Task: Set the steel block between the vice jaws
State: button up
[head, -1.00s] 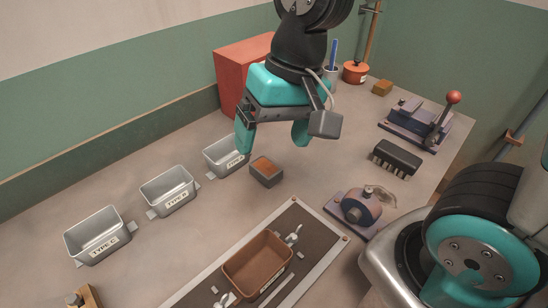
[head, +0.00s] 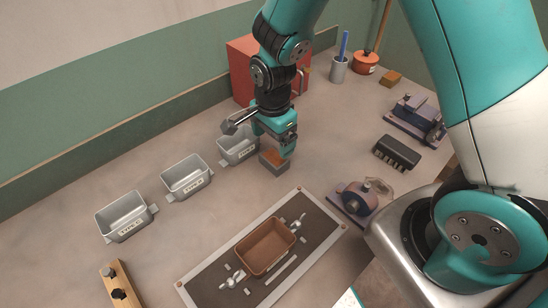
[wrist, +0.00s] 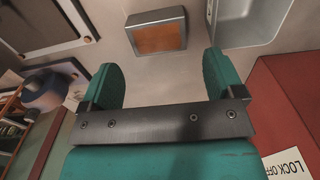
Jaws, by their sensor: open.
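The steel block (head: 271,166) is a small grey block with a rusty orange top, standing on the bench beside the right-hand bin. My gripper (head: 277,146) is just above and behind it, fingers down, partly covering it in the head view. In the wrist view the block (wrist: 157,36) lies beyond the spread, empty fingertips (wrist: 160,68), roughly centred between them. The gripper is open and does not hold the block. The vice (head: 416,118), a purple-grey device, is at the right rear of the bench, partly cut off by my arm; its jaw gap cannot be made out.
Three grey labelled bins (head: 185,176) line the left side. A brown tray (head: 265,247) sits on a dark framed mat in front. A black slotted block (head: 396,152) and a round-bodied device (head: 357,198) stand right. A red box (head: 245,60) stands close behind my gripper.

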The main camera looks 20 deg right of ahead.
aim_at(274, 157)
jog(key=shift+s+d+f+p, duration=0.1)
jog(key=shift+f+p, duration=0.4)
jog(key=shift+f, duration=1.3)
jog(key=shift+s+f+p, duration=0.1)
jog(key=shift+f+p, duration=0.35)
jog(key=shift+f, duration=1.3)
jog(key=shift+w, duration=0.1)
jog(key=c, duration=1.2)
